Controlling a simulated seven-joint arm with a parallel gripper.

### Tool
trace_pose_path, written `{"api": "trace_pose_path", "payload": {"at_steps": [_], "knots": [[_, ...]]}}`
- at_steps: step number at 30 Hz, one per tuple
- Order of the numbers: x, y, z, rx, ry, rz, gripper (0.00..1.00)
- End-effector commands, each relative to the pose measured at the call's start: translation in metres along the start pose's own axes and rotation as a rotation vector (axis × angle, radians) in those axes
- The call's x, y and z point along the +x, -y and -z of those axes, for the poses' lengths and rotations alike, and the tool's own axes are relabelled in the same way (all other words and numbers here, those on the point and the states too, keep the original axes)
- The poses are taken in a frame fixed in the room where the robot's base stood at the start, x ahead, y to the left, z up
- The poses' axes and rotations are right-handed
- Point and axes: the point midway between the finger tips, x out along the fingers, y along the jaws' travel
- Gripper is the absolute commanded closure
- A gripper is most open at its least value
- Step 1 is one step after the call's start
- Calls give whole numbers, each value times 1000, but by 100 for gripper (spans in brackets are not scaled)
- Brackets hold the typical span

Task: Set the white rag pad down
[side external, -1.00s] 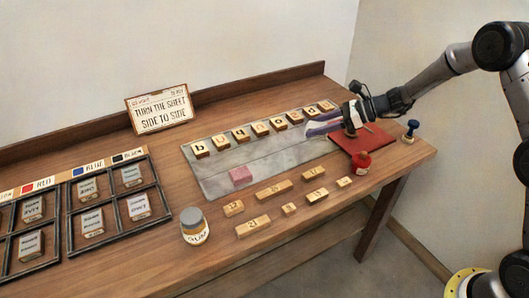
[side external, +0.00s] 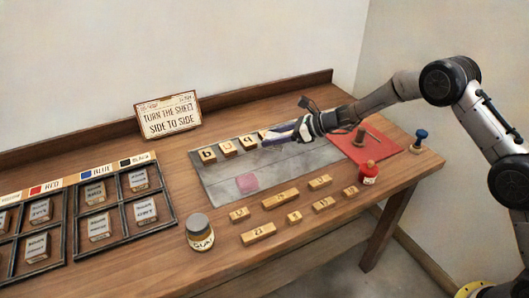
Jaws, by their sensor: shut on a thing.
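My gripper (side external: 284,136) hangs over the far row of letter blocks on the grey slab, in the side external view. It is shut on the white rag pad, but the pad is small here and its outline is hard to tell from the pale, purplish finger area. I cannot tell whether the pad touches the blocks. The grey slab (side external: 218,183) lies flat on the wooden table. Letter blocks (side external: 228,148) stand along its far edge, and my gripper and arm hide those farther right.
A red plate (side external: 385,147) with a brown-handled tool (side external: 360,137) lies right of the slab. A red bottle (side external: 369,172), several number blocks (side external: 281,199) and a jar (side external: 199,232) stand in front. Black-framed trays (side external: 120,205) are at left, a sign (side external: 168,115) behind.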

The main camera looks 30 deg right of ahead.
Motion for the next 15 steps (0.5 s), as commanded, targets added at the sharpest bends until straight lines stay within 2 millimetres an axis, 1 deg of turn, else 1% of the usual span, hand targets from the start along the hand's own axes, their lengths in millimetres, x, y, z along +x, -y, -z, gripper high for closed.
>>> {"api": "trace_pose_path", "payload": {"at_steps": [1, 6, 9, 15], "knots": [[11, 4, 9, 3, -4, -2, 100], [37, 14, 21, 1, -3, -1, 100], [46, 18, 25, 3, -3, -1, 100], [53, 22, 29, 2, -2, -1, 100]]}}
